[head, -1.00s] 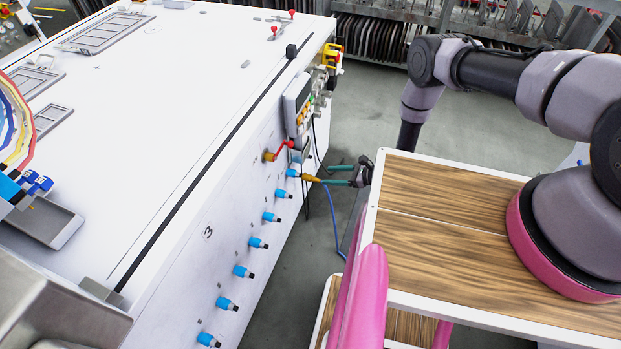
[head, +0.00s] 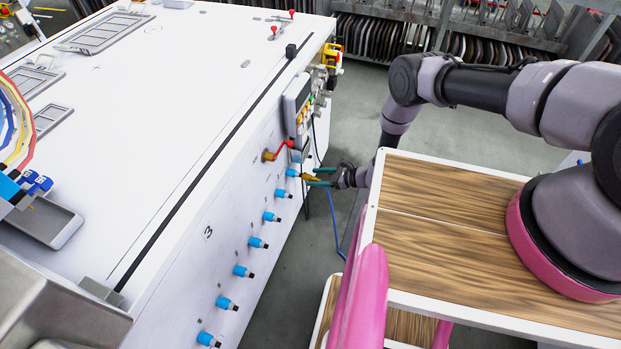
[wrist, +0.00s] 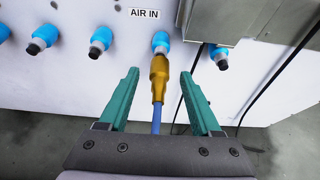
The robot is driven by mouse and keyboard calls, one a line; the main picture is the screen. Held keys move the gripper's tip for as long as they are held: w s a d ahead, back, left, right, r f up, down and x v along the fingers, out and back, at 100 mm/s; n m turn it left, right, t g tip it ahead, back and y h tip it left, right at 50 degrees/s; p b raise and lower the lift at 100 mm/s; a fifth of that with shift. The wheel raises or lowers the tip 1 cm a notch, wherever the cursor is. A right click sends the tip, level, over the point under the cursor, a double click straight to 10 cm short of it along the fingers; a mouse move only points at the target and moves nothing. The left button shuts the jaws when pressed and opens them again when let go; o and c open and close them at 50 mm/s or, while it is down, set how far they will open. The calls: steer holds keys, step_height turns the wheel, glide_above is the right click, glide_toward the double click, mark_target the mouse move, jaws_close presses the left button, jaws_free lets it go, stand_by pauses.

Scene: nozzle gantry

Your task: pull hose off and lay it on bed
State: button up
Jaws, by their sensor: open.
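The blue hose (head: 335,227) hangs from the side of the white machine, and its brass end fitting (wrist: 159,78) is on a blue port (wrist: 161,41) under the "AIR IN" label. My gripper (head: 314,177) is open at the fitting. In the wrist view its two teal fingers (wrist: 157,88) stand on either side of the fitting, with a gap on both sides. The hose (wrist: 156,119) runs back between the fingers toward the palm. The bed (head: 170,110) is the machine's white flat top, left of the gripper in the head view.
Several blue ports with black tips (head: 258,242) line the machine's side. A red-handled valve (head: 278,151) and a control box (head: 297,104) are just above the fitting. Dark cables (wrist: 187,108) hang nearby. A grey tray (head: 45,222) sits at the bed's left; the bed's middle is clear.

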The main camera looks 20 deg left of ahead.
steer(key=shift+x, duration=1.3)
jaws_close()
stand_by(1.5)
steer(key=d, duration=0.6)
steer(key=shift+s, duration=0.25)
stand_by(0.9)
